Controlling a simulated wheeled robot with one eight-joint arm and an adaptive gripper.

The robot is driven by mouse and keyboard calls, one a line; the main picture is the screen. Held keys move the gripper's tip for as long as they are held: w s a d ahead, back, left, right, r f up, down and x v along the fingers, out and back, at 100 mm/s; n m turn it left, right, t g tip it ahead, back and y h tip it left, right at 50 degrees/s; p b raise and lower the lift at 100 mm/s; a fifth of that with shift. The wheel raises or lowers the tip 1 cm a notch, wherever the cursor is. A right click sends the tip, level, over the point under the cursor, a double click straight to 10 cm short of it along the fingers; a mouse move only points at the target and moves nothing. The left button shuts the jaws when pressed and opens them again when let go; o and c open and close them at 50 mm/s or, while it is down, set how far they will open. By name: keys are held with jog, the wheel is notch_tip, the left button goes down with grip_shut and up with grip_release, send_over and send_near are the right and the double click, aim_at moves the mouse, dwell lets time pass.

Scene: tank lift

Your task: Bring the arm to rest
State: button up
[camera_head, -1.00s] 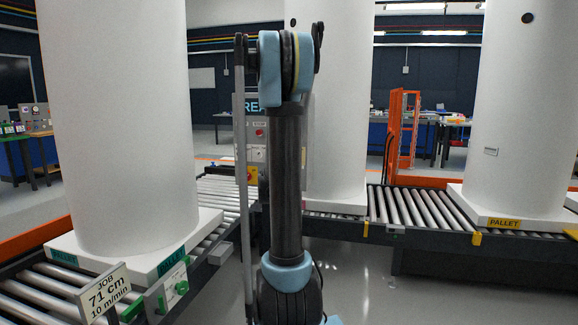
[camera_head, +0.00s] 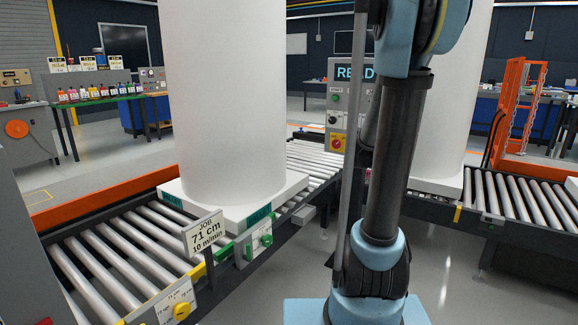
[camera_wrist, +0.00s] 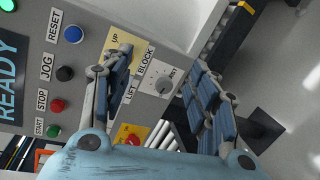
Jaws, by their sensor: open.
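My arm (camera_head: 392,160) stands upright in the head view, right of the middle, and blocks part of the panel behind it. My gripper (camera_wrist: 165,85) shows in the wrist view with its two blue-grey fingers spread apart and nothing between them. In that view the fingers lie in front of the grey control panel (camera_wrist: 150,22). My gripper cannot be made out in the head view.
A white tank (camera_head: 225,95) stands on a pallet on the left roller conveyor (camera_head: 90,265). Another tank (camera_head: 450,110) stands behind my arm. A job sign (camera_head: 204,236) reads 71 cm, 10 m/min. An orange frame (camera_head: 515,110) stands at right. Grey floor (camera_head: 480,285) lies clear at lower right.

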jog(key=s+a+f+m+g+y, duration=0.3)
jog(key=s+a+f, duration=0.3)
jog(key=s, duration=0.5)
jog(key=s+a+f+m+g+y, duration=0.3)
jog(key=s+a, duration=0.5)
jog(key=s, duration=0.4)
jog(key=s+a+f+m+g+y, duration=0.3)
jog(key=s+a+f+m, duration=0.3)
jog(key=s+f, duration=0.4)
jog(key=shift+s+a+g+y, duration=0.3)
jog(key=shift+s+a+y, duration=0.2)
jog(key=shift+s+y, duration=0.4)
jog(key=shift+w+f, duration=0.2)
jog(key=shift+w, duration=0.2)
